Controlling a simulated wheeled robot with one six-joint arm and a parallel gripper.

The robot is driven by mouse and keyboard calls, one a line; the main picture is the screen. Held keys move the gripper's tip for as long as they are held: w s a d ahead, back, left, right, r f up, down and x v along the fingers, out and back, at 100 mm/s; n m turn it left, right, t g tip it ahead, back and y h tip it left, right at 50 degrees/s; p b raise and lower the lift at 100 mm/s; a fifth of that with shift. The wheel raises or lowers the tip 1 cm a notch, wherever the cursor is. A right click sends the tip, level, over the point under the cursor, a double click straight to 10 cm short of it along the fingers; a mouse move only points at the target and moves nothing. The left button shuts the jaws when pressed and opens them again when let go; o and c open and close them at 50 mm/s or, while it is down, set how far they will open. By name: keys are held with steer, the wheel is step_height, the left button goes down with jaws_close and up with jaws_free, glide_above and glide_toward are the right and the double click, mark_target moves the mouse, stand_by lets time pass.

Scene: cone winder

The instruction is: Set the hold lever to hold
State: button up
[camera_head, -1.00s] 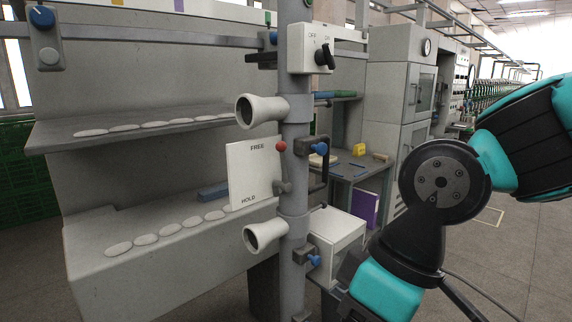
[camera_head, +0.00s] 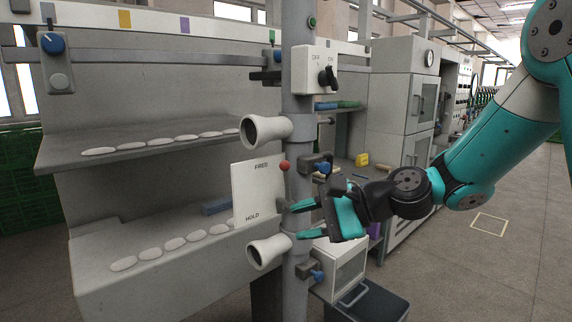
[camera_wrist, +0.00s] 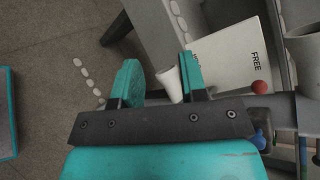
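The hold lever's red knob (camera_head: 284,165) is at the upper end, beside the word FREE on the white plate (camera_head: 257,190). HOLD is printed at the plate's lower edge. My gripper (camera_head: 304,220) is open and empty in front of the grey post, below the knob, one finger above the other. Its upper finger hides part of the lever's base. In the wrist view the knob (camera_wrist: 261,87) is right of both fingers, apart from them. A white funnel (camera_wrist: 168,85) shows between the fingers; whether they touch anything is unclear.
The grey post (camera_head: 296,145) carries an upper white funnel (camera_head: 262,130), a lower one (camera_head: 268,252), a blue-knobbed clamp (camera_head: 318,277) and an OFF/ON switch box (camera_head: 314,70). Shelves with white discs stand left.

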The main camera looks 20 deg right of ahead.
steer(key=w+d+r+m+t+p, duration=0.1)
steer(key=w+d+m+t, duration=0.3)
steer(key=d+m, duration=0.25)
steer(key=w+d+r+m+t, duration=0.1)
steer(key=w+d+m+t, duration=0.2)
steer(key=w+d+m, duration=0.3)
steer(key=m+p, duration=0.1)
steer(key=p, duration=0.5)
glide_toward(287, 172)
steer(key=shift+t+h, duration=0.3)
steer(key=x, duration=0.9)
steer(key=shift+w+a+r, duration=0.1)
steer(key=shift+w+a, duration=0.1)
steer(key=shift+a, duration=0.1)
steer(key=shift+w+a, duration=0.3)
steer(key=shift+w, duration=0.1)
jaws_close()
steer(key=shift+a, duration=0.1)
